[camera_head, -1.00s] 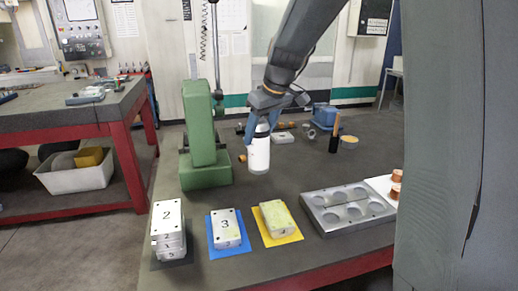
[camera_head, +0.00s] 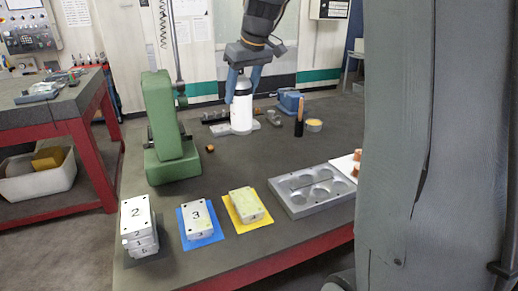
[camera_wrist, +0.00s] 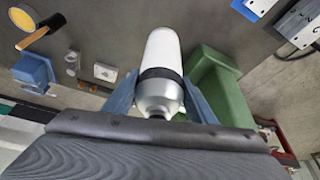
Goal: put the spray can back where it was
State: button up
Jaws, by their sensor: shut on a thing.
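The spray can (camera_head: 241,112) is white with a dark band and a silver top. It is upright in the head view, held between the blue fingers of my gripper (camera_head: 243,84). The wrist view shows my gripper (camera_wrist: 160,95) shut around the can (camera_wrist: 163,58) near its dark band. The can is over the back part of the dark table (camera_head: 275,165), right of the green stand. I cannot tell whether its base touches the table.
A green stand (camera_head: 165,130) is to the left. Small parts, a blue vise (camera_head: 289,102), a dark tool with an orange handle (camera_head: 299,118) and a yellow-topped tin (camera_head: 314,125) lie nearby. In front are numbered blocks on mats and a metal mould plate (camera_head: 312,188). The table's middle is clear.

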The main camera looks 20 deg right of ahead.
jog(key=s+d+f+m+h+p, duration=0.1)
jog(key=d+f+m+p, duration=0.2)
jog(key=d, duration=0.4)
notch_tip(320, 180, down, 11)
jog(key=p, duration=0.3)
jog(key=shift+s+d+n, duration=0.15)
jog(key=shift+n, duration=0.15)
jog(key=shift+f, duration=0.15)
jog(key=shift+f, duration=0.1)
jog(key=o, duration=1.4)
